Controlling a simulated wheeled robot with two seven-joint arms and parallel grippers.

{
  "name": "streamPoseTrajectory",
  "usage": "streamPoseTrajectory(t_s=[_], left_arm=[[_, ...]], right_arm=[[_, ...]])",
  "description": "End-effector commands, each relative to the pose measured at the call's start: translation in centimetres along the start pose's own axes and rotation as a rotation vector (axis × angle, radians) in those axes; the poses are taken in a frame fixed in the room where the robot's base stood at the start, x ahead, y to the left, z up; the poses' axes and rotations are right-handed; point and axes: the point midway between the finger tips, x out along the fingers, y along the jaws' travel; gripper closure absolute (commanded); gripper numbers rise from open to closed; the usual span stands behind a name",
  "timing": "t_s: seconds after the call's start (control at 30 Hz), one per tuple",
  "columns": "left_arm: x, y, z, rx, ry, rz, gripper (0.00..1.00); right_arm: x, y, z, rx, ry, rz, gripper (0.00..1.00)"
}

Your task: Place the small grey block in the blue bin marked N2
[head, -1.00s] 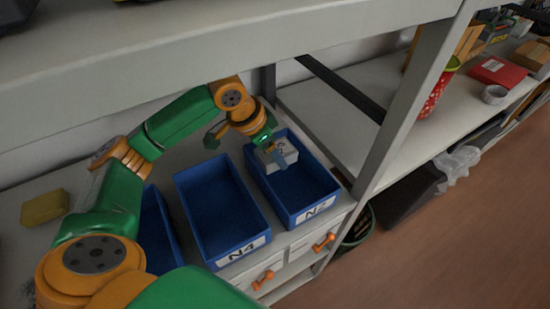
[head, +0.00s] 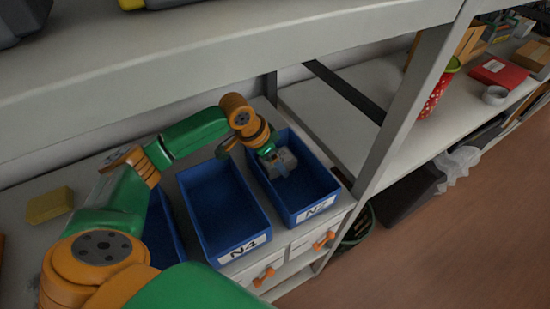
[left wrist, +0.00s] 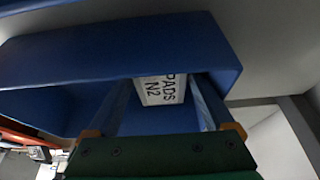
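The small grey block (head: 287,158) is inside the blue bin marked N2 (head: 318,211), towards its back end. In the left wrist view the block (left wrist: 162,90) shows a white label reading "PADS N2". My left gripper (head: 279,164) reaches down into this bin. Whether the block rests on the bin floor is hard to tell. My right gripper is not in view.
The blue bin marked N4 (head: 243,248) stands empty just left of N2, with another blue bin (head: 163,228) partly behind my arm. A yellow block (head: 48,205) lies at the left. A shelf (head: 200,70) runs overhead and a grey post (head: 405,110) stands right of N2.

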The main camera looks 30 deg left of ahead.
Motion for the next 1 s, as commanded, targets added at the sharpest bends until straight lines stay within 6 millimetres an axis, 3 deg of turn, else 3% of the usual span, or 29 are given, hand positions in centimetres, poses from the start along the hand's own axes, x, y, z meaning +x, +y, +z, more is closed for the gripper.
streamPoseTrajectory(t_s=[0.17, 0.4, 0.6, 1.0], left_arm=[[-1.1, -0.1, -0.1, 0.0, 0.002, -0.001, 0.14], [-7.7, -0.1, -0.2, 0.0, 0.004, -0.004, 0.14], [-11.5, 0.0, -0.2, -0.001, 0.002, -0.001, 0.14], [-12.2, 0.0, -0.1, -0.001, 0.0, 0.001, 0.14]], right_arm=[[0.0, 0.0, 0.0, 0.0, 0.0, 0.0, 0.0], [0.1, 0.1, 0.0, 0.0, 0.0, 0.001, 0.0], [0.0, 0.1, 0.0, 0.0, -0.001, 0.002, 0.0], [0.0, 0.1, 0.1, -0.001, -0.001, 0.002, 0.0]])
